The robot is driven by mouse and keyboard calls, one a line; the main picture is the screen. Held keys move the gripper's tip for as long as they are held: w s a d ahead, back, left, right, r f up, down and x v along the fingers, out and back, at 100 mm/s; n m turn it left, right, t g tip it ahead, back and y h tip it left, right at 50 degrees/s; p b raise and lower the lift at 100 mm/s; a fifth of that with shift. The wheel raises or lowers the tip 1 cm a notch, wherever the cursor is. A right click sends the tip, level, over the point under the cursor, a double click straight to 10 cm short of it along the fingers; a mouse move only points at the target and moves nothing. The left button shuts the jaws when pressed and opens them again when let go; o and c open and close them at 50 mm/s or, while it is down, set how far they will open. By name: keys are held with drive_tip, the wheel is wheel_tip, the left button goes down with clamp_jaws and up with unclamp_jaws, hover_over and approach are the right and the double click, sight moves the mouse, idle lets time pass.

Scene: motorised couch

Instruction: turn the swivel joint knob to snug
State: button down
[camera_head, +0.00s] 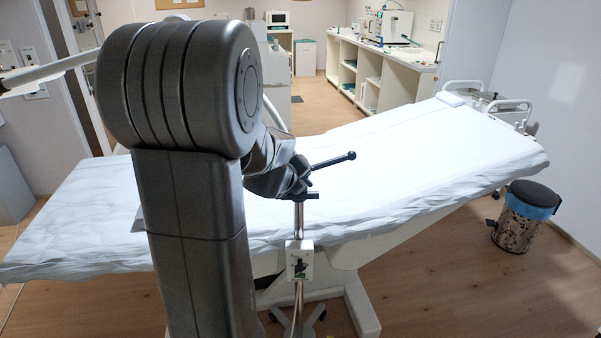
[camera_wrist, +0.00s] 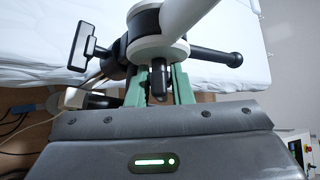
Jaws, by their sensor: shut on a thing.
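In the wrist view, a swivel joint (camera_wrist: 146,24) with black and white rings sits just beyond my gripper (camera_wrist: 159,85). A short dark knob (camera_wrist: 158,76) sticks out of the joint toward the camera. The two green fingers are shut on this knob, one on each side. A black lever (camera_wrist: 216,57) points right from the joint, and a black T-shaped handle (camera_wrist: 84,47) stands at its left. In the head view, the lever (camera_head: 335,160) shows beyond my wrist, above a chrome post (camera_head: 299,218). My fingers and the knob cannot be made out there.
A white-sheeted couch (camera_head: 400,150) lies behind the post. A white clamp (camera_head: 300,260) holds the post at the couch's near side. A bin with a blue liner (camera_head: 524,216) stands at the right. Floor (camera_head: 470,290) is open at the front right. Cables (camera_wrist: 18,122) hang at the wrist view's left.

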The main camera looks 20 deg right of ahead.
drive_tip(key=c, duration=1.6)
unclamp_jaws()
drive_tip(key=shift+o, duration=0.2)
drive_tip(key=shift+f+b, duration=0.25)
drive_tip(key=shift+b, duration=0.6)
drive_tip(key=shift+f+h+b, duration=0.1)
drive_tip(key=shift+h+b, duration=0.3)
drive_tip(key=shift+b, duration=0.7)
